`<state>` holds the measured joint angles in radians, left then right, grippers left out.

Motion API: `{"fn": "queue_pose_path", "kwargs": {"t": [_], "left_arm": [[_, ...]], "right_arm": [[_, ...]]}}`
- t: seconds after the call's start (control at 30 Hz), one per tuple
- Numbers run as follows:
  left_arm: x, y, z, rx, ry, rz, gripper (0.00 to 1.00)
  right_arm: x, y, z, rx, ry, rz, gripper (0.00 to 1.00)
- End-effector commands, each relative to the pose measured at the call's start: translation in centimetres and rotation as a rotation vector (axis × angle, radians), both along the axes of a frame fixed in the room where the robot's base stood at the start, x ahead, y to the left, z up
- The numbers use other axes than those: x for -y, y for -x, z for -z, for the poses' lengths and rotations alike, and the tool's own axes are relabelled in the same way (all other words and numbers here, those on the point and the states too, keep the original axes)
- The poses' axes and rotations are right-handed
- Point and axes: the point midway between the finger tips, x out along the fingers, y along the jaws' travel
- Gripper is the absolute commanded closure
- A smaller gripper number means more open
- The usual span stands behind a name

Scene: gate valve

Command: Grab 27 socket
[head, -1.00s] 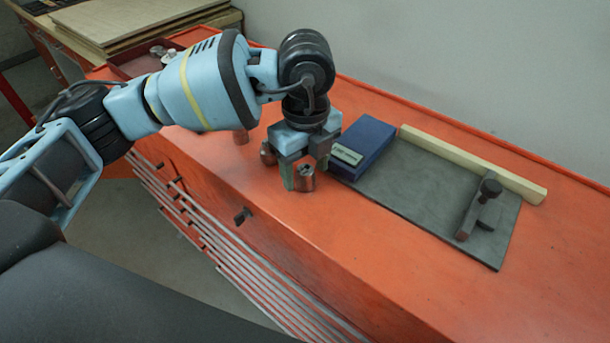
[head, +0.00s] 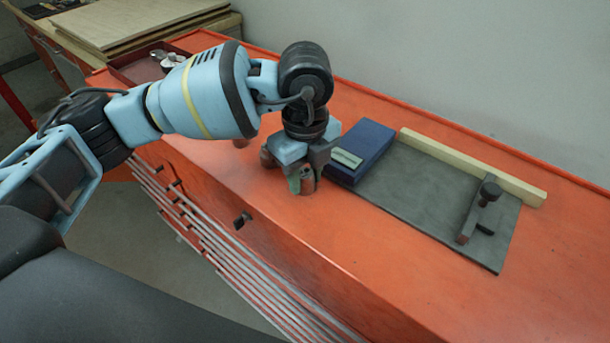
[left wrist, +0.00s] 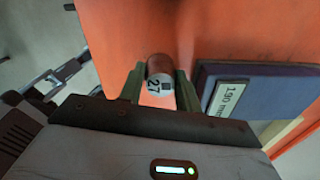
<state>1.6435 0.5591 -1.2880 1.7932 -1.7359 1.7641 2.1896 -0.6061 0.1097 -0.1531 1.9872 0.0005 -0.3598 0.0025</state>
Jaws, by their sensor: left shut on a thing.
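The 27 socket (left wrist: 159,74) is a small metal cylinder with "27" marked on its top face. In the left wrist view it sits between the two green fingers of my left gripper (left wrist: 159,88). In the head view my left gripper (head: 304,182) points down over the orange cabinet top, shut on the socket (head: 307,178), which is partly hidden by the fingers. I cannot tell whether the socket touches the surface. My right gripper is not in view.
A blue box (head: 362,150) with a label stands close right of the gripper; the label reads "190 mm" in the left wrist view. A grey mat (head: 425,205) holds a dark tool (head: 479,212). A wooden strip (head: 470,165) lies behind. The orange top (head: 370,255) is clear in front.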

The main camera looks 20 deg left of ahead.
Motion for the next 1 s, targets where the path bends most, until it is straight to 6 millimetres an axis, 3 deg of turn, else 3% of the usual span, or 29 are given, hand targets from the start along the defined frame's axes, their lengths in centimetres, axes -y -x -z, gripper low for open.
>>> {"fn": "queue_pose_path", "kwargs": {"t": [0.17, 0.37, 0.8, 1.0], "left_arm": [[0.0, -0.1, -1.0, 0.002, 0.000, 0.000, 0.94], [0.1, -0.1, -3.6, 0.005, 0.002, 0.000, 0.94], [-7.2, 7.6, -4.4, 0.001, -0.001, -0.002, 0.94], [-9.6, 10.2, -4.7, -0.001, -0.001, -0.002, 0.94]], "right_arm": [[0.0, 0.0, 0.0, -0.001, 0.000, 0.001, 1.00], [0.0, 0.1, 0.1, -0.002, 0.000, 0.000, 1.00], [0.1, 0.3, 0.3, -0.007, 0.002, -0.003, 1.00], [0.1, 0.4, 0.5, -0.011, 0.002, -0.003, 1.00]]}}
